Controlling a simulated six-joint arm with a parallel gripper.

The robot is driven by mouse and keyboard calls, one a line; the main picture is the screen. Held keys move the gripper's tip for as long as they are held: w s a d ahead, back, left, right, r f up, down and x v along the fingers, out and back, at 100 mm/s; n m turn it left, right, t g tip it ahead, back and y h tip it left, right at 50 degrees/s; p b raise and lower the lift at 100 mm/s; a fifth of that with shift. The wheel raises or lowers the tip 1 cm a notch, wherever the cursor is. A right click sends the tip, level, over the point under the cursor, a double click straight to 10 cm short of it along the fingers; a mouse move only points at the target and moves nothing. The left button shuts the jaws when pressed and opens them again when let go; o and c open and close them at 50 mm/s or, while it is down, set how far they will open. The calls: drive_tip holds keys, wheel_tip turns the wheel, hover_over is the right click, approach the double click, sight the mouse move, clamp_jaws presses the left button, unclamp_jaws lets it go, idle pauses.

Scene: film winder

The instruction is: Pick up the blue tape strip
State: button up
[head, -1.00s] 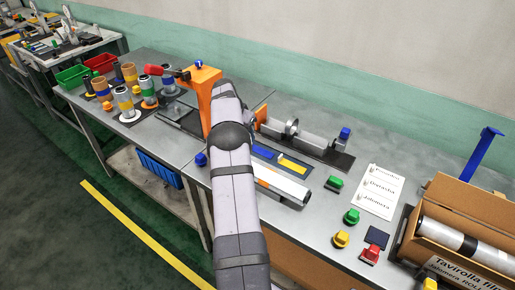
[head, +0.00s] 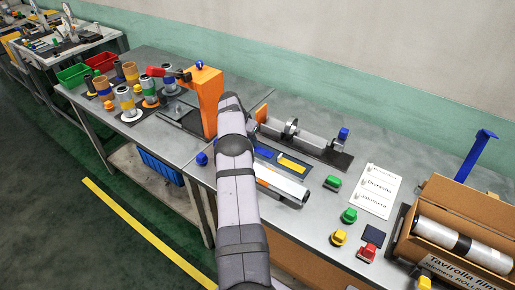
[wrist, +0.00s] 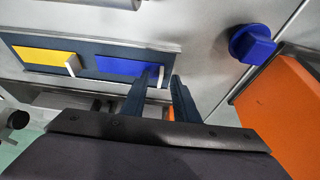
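The blue tape strip (wrist: 122,66) lies in a dark holder (wrist: 180,62) in the wrist view, right of the yellow strip (wrist: 40,57). A small white tab stands at the blue strip's right end. My gripper (wrist: 162,76) is open, with its two dark fingers apart at that end. The tab shows between the fingertips; I cannot tell whether they touch it. In the head view the blue strip (head: 264,153) shows just right of my arm, and my gripper is hidden behind the arm.
A blue knob (wrist: 253,43) and an orange post (wrist: 285,105) stand to the right in the wrist view. In the head view a roller stand (head: 310,140) is behind the strips and a white-grey roll (head: 285,185) is in front. Green, yellow and red buttons are further right.

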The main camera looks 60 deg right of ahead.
drive_tip(key=shift+c, duration=0.3)
clamp_jaws()
wheel_tip(320, 180, up, 10)
drive_tip(key=b, duration=0.1)
drive_tip(key=shift+b, duration=0.35)
drive_tip(key=shift+s, duration=0.1)
idle(0.7)
